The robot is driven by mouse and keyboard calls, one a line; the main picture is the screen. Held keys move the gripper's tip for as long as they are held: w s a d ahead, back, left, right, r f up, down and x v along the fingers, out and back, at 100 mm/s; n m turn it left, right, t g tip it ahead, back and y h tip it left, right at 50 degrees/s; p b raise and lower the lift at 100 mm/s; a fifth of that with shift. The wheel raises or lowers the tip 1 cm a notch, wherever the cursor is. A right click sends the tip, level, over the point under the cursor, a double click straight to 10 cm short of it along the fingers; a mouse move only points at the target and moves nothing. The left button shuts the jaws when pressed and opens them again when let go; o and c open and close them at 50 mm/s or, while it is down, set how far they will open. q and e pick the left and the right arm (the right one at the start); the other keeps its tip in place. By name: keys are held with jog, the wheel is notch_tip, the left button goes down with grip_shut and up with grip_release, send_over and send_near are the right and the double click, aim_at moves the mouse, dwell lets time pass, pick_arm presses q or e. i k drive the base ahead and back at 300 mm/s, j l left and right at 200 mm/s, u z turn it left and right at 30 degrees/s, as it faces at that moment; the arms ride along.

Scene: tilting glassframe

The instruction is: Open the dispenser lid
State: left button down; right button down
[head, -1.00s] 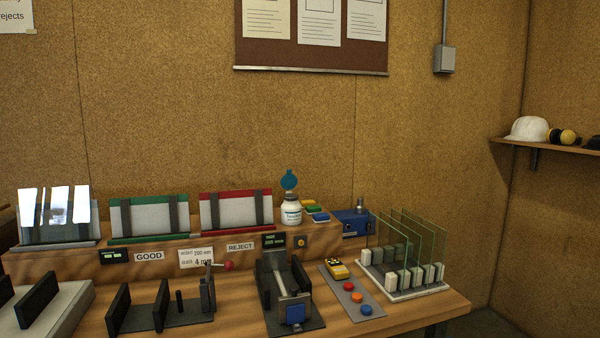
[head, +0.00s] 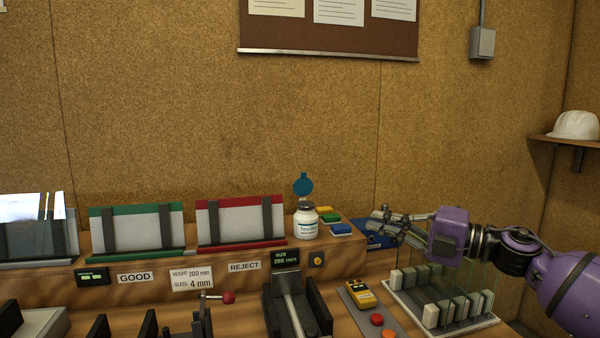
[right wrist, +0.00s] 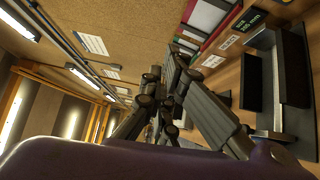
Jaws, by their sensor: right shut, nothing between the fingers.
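The dispenser (head: 306,222) is a white bottle with a printed label, standing on the raised shelf right of the red-framed rack in the head view. Its round blue lid (head: 303,185) stands upright above the bottle's top, swung open. My right gripper (head: 379,225) is right of the dispenser, apart from it, in front of the blue device, with its fingers shut and empty. In the right wrist view its dark fingers (right wrist: 163,95) show, and I cannot make out the dispenser there. My left gripper is not in view.
A blue device (head: 378,240) sits behind my right gripper. A rack with glass panes and pale posts (head: 430,316) stands below my right arm. The red-framed rack (head: 240,222) is left of the dispenser.

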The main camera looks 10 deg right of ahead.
aim_at(302, 186)
jog(key=i, duration=0.9)
